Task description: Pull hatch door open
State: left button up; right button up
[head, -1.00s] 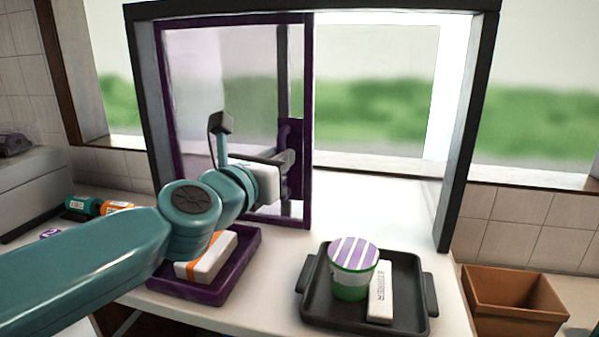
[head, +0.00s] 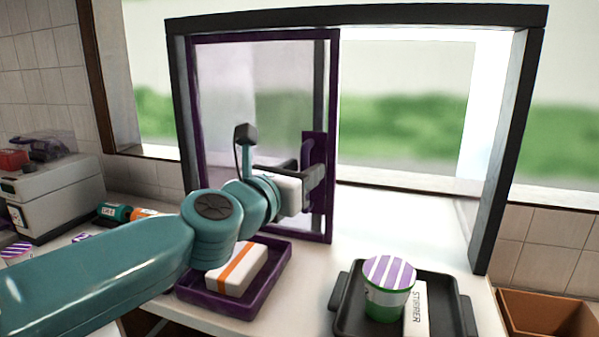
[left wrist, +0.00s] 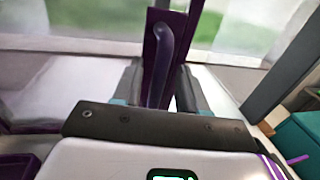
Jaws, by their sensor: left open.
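The hatch door (head: 334,110) is a clear panel in a purple frame. It covers the left part of the dark hatch frame (head: 492,160), and the right part stands clear. A purple handle (head: 320,140) is on its right edge. My left gripper (head: 312,168) is at this handle, with its arm reaching in from the left. In the left wrist view the handle (left wrist: 163,45) stands between the two spread fingers of the left gripper (left wrist: 160,80). I cannot tell whether either finger touches it. My right gripper is not in view.
A purple tray (head: 283,280) with a white and orange box (head: 238,268) lies below my left arm. A black tray (head: 456,290) holds a striped-lid cup (head: 388,288) and a white stirrer box (head: 416,308). A brown bin (head: 550,318) is at right. A machine (head: 60,195) stands at left.

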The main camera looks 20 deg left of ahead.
pick_arm(q)
jog(key=s+a+p, duration=0.2)
jog(key=s+a, duration=0.1)
jog(key=s, duration=1.3)
jog(key=shift+p, duration=0.35)
jog(key=shift+a, duration=0.1)
